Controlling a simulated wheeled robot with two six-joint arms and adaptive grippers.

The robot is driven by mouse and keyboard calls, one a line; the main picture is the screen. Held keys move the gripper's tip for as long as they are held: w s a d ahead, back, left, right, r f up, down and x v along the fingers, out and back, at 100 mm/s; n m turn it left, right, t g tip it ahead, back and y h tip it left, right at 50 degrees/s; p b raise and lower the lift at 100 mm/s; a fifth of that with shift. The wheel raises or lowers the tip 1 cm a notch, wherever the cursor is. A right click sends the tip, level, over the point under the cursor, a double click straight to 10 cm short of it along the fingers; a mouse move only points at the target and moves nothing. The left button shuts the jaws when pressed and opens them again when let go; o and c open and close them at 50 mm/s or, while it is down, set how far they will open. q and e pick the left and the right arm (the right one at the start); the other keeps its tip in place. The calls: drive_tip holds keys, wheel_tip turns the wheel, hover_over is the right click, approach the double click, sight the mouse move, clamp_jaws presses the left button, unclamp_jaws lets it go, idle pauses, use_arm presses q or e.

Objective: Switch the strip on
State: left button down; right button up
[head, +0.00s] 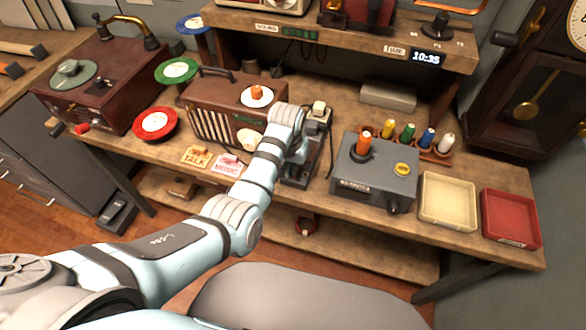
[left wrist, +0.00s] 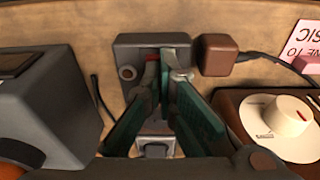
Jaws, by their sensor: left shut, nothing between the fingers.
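The power strip (head: 297,177) is a dark bar lying lengthwise on the bench, between the brown radio and the grey machine. In the left wrist view the dark near end of the strip (left wrist: 128,52) shows a small red switch (left wrist: 152,57), partly hidden by a fingertip. A socket (left wrist: 155,148) shows farther along it. My left gripper (left wrist: 166,76) is shut and empty, its fingertips over the strip close to the red switch. I cannot tell whether they touch it. In the head view my arm hides part of the strip. My right gripper is not in view.
The radio (head: 212,112) stands left of the strip and the grey machine (head: 373,172) right of it. A brown block (left wrist: 217,55) with a cable sits beside the strip's end. Cards (head: 197,157) lie at the front edge. Cream (head: 448,222) and red (head: 512,241) trays are farther right.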

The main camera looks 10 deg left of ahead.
use_arm(q)
wheel_tip(320, 180, up, 2)
drive_tip(key=p, duration=0.2)
drive_tip(key=shift+r+p, duration=0.2)
drive_tip(key=shift+p, duration=0.1)
drive_tip(key=shift+w+r, duration=0.1)
drive_tip(key=shift+r, duration=2.2)
